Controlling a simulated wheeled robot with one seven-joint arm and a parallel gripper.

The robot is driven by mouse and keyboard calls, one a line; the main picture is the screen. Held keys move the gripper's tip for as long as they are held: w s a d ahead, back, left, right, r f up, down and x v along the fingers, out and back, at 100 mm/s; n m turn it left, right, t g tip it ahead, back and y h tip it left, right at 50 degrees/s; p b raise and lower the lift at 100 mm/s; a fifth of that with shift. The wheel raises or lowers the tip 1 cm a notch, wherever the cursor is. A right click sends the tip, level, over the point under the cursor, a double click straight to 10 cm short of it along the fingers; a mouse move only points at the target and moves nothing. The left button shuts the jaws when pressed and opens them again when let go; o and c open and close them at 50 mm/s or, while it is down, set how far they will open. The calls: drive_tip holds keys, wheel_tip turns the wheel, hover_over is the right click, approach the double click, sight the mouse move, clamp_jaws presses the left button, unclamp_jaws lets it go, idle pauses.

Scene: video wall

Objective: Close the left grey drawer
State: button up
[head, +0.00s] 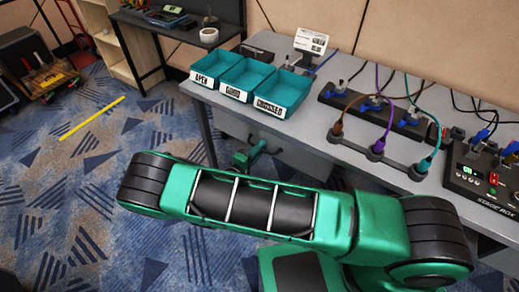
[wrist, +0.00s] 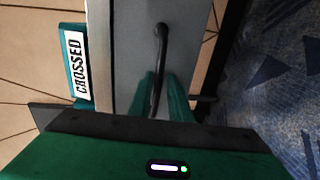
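The left grey drawer (head: 290,160) is under the grey desk top, mostly hidden behind my arm in the head view. In the wrist view its grey front (wrist: 125,55) fills the middle, with a dark bar handle (wrist: 160,45) on it. My gripper (head: 257,150) is at the drawer front in the head view. In the wrist view the two green fingers of my gripper (wrist: 163,88) are apart, with the handle's near part between them. I cannot tell whether they touch it. How far the drawer stands out is hard to tell.
Teal bins marked OPEN (head: 218,69), GOOD (head: 245,80) and CROSSED (head: 283,93) stand on the desk (head: 310,122) above the drawer. Power strips, cables and a stage box (head: 487,180) are to the right. Carpeted floor (head: 85,180) is free on the left.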

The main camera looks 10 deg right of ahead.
drive_tip(key=v, duration=1)
drive_tip(key=shift+s+a, duration=0.2)
drive_tip(key=shift+a, duration=0.05)
drive_tip(key=shift+r, duration=0.1)
